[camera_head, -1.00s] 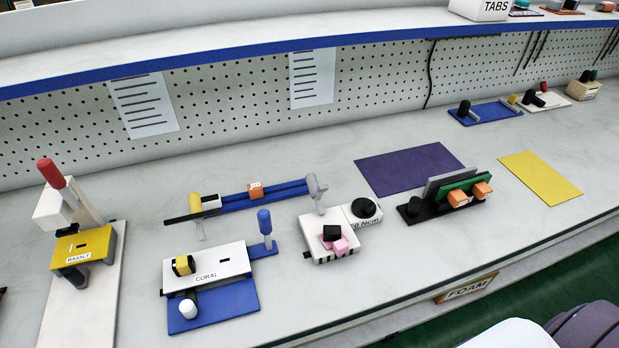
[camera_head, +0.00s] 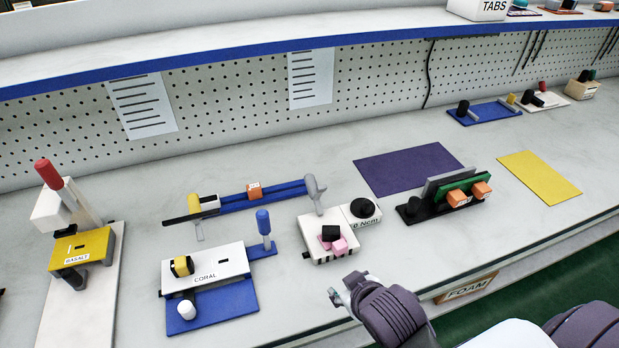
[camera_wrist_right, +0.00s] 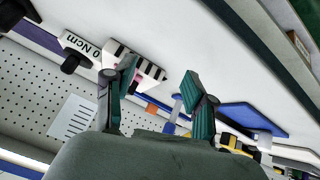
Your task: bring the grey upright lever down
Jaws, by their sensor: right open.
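The grey upright lever (camera_head: 315,192) stands at the right end of a blue rail (camera_head: 262,198), behind a white block with striped edge (camera_head: 325,254). My right gripper (camera_head: 338,294) hangs near the table's front edge, in front of and below that block and apart from the lever. In the right wrist view my right gripper (camera_wrist_right: 160,88) shows two green fingers spread wide with nothing between them. The striped block (camera_wrist_right: 150,70) appears just beyond the fingers there. I cannot make out the grey lever in the wrist view. My left gripper is not in view.
A blue-handled lever (camera_head: 264,224) stands by the CORAL fixture (camera_head: 225,262), left of the grey lever. A round black knob (camera_head: 363,208) sits on a white box to its right. A red-handled press (camera_head: 48,174) stands far left. The front right table surface is clear.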

